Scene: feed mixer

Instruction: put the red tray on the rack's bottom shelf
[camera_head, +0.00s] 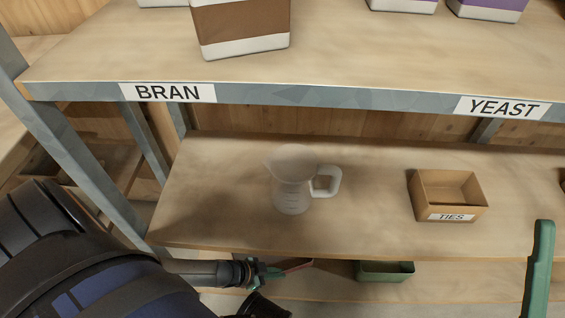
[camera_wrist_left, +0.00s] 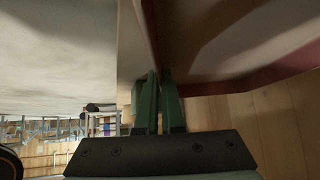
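The red tray (camera_head: 296,265) shows only as a small reddish strip below the front edge of the middle shelf. In the left wrist view the red tray (camera_wrist_left: 285,72) is large at the upper right. My left gripper (camera_head: 268,272) is low in front of the rack. In its wrist view the left gripper's green fingers (camera_wrist_left: 158,88) are close together on the tray's wall. The bottom shelf (camera_head: 460,284) is partly hidden under the middle one. A green upright piece (camera_head: 540,270) at the right edge looks like a finger of my right gripper; its opening does not show.
A green bin (camera_head: 385,271) stands on the bottom shelf, right of the red tray. The middle shelf (camera_head: 215,190) holds a clear jug (camera_head: 292,185) and a TIES box (camera_head: 448,195). A grey rack post (camera_head: 75,150) stands at the left.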

